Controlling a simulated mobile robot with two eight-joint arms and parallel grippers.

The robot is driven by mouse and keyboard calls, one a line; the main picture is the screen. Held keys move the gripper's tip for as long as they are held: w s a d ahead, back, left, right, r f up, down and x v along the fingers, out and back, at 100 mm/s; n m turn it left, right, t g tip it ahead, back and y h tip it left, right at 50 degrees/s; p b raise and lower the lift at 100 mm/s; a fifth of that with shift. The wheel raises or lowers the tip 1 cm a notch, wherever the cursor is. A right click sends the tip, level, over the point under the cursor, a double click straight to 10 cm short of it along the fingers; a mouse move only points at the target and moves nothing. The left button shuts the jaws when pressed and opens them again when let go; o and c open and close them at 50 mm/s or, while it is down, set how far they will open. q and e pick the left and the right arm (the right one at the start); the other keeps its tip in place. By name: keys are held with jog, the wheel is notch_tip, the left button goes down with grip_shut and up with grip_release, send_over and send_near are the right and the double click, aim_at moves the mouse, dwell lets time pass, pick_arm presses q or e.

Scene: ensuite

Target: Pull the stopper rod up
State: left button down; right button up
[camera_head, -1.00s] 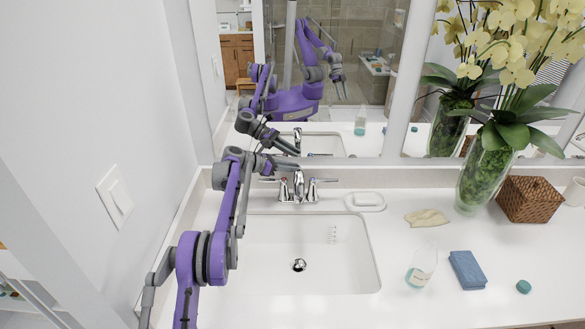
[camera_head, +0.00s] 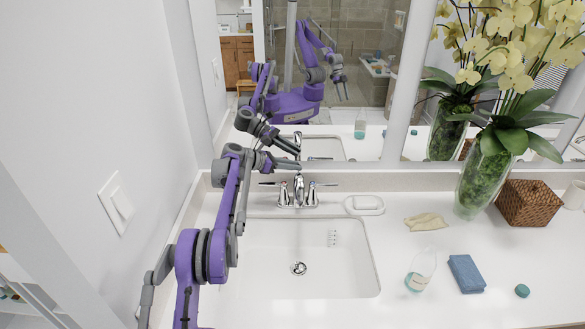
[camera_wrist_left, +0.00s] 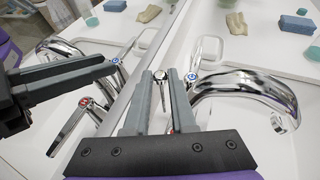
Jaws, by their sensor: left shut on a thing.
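The chrome faucet (camera_head: 299,189) stands behind the white sink, and its curved spout (camera_wrist_left: 245,85) shows in the left wrist view. The stopper rod (camera_wrist_left: 160,75) has a small chrome knob and rises behind the spout. My left gripper (camera_head: 297,165) is over the back of the faucet. In the left wrist view its fingers (camera_wrist_left: 160,85) are shut on the rod, with the knob between their tips. The rod's lower part is hidden. The round stopper (camera_head: 298,268) sits in the drain. My right gripper shows only as a mirror reflection.
A lever handle stands on each side of the spout, close to my fingers; one (camera_wrist_left: 190,77) has a blue dot. The mirror (camera_head: 385,140) rises close behind. A soap dish (camera_head: 364,205), bottle (camera_head: 420,270), blue sponge (camera_head: 466,273) and vase (camera_head: 484,180) stand to the right.

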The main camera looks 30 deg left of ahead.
pick_arm(q)
jog(key=shift+r, duration=0.25)
pick_arm(e)
jog(key=shift+s, duration=0.1)
pick_arm(q)
jog(key=c, duration=1)
grip_release()
jog(key=shift+c, duration=0.2)
jog(key=b+v, duration=0.1)
jog(key=v, duration=0.8)
jog(key=shift+s+a, duration=0.25)
jog(key=shift+s+a+r, duration=0.25)
jog(key=shift+s+a, duration=0.05)
jog(key=shift+s, duration=0.2)
pick_arm(e)
jog(key=shift+s+f, duration=0.2)
jog(key=shift+f, duration=0.3)
jog(key=shift+s+f, duration=0.2)
jog(key=shift+f, duration=0.25)
pick_arm(q)
jog(key=shift+f, duration=0.1)
